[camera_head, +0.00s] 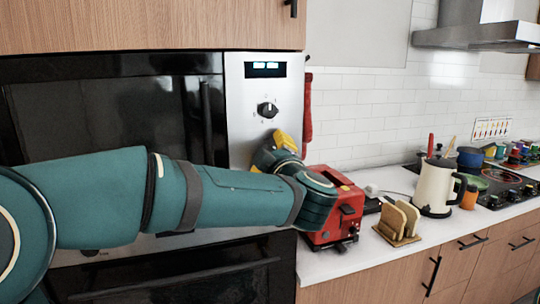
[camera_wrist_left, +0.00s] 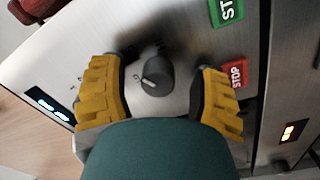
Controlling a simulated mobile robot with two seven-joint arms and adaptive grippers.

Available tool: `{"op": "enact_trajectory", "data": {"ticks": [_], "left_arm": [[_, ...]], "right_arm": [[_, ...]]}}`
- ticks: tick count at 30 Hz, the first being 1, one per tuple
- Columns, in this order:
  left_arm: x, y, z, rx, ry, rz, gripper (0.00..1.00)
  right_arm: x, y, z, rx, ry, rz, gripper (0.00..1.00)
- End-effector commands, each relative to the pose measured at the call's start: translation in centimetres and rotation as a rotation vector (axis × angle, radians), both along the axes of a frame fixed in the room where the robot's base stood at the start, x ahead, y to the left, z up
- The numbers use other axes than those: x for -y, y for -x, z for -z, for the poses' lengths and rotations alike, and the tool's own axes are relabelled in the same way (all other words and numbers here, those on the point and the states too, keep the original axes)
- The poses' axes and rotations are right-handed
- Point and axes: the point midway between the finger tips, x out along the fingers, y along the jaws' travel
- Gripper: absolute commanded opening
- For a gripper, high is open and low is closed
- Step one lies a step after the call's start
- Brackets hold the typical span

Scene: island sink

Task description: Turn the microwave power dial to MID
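The microwave's steel control panel (camera_head: 240,105) stands right of its dark door in the head view. A black dial (camera_head: 267,109) sits under the lit display (camera_head: 266,66), clear of my gripper. My left gripper (camera_head: 268,152) is at the panel lower down, partly hidden by my arm. In the left wrist view, its yellow fingers (camera_wrist_left: 160,72) are spread either side of a dark round dial (camera_wrist_left: 157,77), with gaps showing. This dial's light mark faces left. It seems to be a lower, second dial, hidden in the head view. Its setting is unreadable. My right gripper is out of view.
A green START button (camera_wrist_left: 228,10) and red STOP button (camera_wrist_left: 236,74) are beside the right finger. A red toaster (camera_head: 345,205) stands on the counter close to my left wrist. A slotted wooden holder (camera_head: 398,222) and cream kettle (camera_head: 436,185) stand farther right.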

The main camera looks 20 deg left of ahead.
Motion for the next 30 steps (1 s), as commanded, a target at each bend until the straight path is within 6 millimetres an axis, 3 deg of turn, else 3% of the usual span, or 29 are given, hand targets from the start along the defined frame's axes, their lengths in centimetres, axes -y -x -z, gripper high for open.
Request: {"op": "enact_trajectory", "data": {"ticks": [8, 21, 30], "left_arm": [[0.5, 0.7, -0.2, 0.004, 0.0, 0.001, 0.63], [4.9, 7.6, 0.1, 0.003, -0.001, 0.003, 0.63], [6.5, 10.0, 0.3, 0.001, 0.0, 0.001, 0.63]], "right_arm": [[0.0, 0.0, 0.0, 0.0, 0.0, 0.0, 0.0], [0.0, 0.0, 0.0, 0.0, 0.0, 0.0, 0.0], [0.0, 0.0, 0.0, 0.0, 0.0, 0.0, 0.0]]}}
